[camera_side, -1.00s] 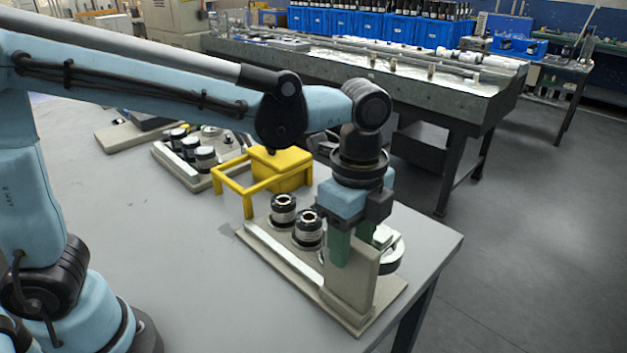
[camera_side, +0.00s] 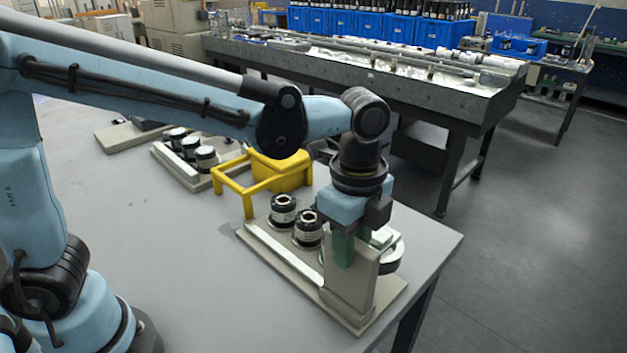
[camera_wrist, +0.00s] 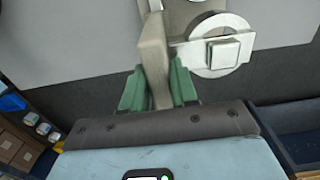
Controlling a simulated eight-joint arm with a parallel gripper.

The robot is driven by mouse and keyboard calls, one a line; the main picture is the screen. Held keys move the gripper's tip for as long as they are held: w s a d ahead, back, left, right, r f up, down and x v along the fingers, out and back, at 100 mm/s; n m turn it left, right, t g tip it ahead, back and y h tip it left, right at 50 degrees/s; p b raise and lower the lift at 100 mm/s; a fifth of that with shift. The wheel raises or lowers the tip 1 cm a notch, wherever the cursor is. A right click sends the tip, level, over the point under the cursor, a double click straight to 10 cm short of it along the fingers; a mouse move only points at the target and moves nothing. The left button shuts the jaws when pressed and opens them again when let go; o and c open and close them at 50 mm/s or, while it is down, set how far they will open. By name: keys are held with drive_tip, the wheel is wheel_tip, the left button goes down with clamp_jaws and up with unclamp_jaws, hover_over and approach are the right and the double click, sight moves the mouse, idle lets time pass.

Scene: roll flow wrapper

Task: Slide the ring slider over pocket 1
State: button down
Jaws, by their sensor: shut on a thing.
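My gripper (camera_side: 352,258) points down at the right front end of a beige fixture base (camera_side: 268,258). Its green fingers (camera_wrist: 158,92) are closed on a beige upright plate (camera_wrist: 152,50), one on each side. The plate also shows in the side view (camera_side: 362,285), rising from the base. A silver ring slider (camera_wrist: 196,52) with a square block on it lies just right of the plate in the wrist view. In the side view the ring (camera_side: 393,257) is partly hidden behind the plate. Which pocket is number 1 cannot be told.
Two dark-rimmed cylinders (camera_side: 296,220) stand on the base left of my gripper. A yellow frame with a bin (camera_side: 280,172) stands behind them. A second fixture (camera_side: 182,165) is at the far left. The table's right edge is close to the base.

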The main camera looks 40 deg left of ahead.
drive_tip(key=a, duration=0.8)
drive_tip(key=shift+a, duration=0.3)
drive_tip(key=c, duration=1)
unclamp_jaws()
drive_tip(key=shift+o, duration=0.2)
drive_tip(key=shift+r, duration=0.1)
wheel_tip(320, 180, up, 12)
